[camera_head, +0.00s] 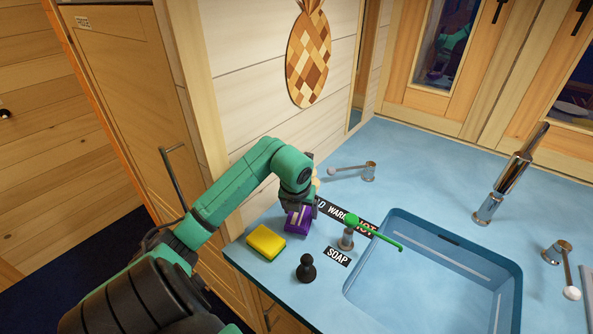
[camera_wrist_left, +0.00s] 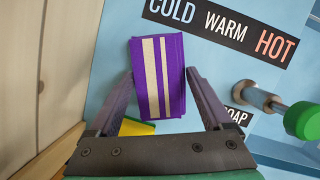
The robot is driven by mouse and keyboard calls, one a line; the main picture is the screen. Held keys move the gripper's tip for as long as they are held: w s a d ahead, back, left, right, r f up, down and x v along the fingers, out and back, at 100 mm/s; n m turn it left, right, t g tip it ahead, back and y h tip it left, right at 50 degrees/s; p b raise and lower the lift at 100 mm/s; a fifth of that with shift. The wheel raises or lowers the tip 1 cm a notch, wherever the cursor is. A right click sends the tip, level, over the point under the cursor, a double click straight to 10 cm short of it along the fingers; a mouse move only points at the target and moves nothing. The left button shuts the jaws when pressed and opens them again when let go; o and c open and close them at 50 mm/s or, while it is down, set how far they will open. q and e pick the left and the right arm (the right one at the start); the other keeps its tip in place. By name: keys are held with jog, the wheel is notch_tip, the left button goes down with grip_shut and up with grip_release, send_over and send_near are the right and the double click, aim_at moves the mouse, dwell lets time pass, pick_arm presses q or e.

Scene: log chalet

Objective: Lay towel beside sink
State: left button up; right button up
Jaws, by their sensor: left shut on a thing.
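A folded purple towel (camera_head: 297,219) with pale stripes is at the left part of the blue counter, left of the sink (camera_head: 440,275). My left gripper (camera_head: 299,207) is shut on it from above. In the left wrist view the towel (camera_wrist_left: 158,102) sits between the two fingers of the gripper (camera_wrist_left: 160,78). I cannot tell whether the towel touches the counter or is slightly above it. My right gripper is in neither view.
A yellow sponge (camera_head: 266,241) lies just left of the towel. A black knob-like stopper (camera_head: 306,268) and a green-spouted soap dispenser (camera_head: 347,238) stand between it and the sink. A tap lever (camera_head: 368,171) is behind. The wall closes the left-back side.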

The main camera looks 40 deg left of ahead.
pick_arm(q)
jog(key=shift+s+d+f+b, duration=0.1)
jog(key=shift+f+b, duration=0.05)
jog(key=shift+f, duration=0.35)
jog(key=shift+s+d+f+b, duration=0.1)
jog(key=shift+f+b, duration=0.05)
jog(key=shift+f, duration=0.35)
jog(key=shift+w+a, duration=0.1)
jog(key=shift+a, duration=0.35)
jog(key=o, duration=1)
jog(key=shift+d+r, duration=0.15)
jog(key=shift+d, duration=0.15)
jog(key=shift+r, duration=0.25)
jog(key=b+v, duration=0.1)
jog(key=v, duration=1)
jog(key=shift+r+b, duration=0.2)
jog(key=shift+b, duration=0.2)
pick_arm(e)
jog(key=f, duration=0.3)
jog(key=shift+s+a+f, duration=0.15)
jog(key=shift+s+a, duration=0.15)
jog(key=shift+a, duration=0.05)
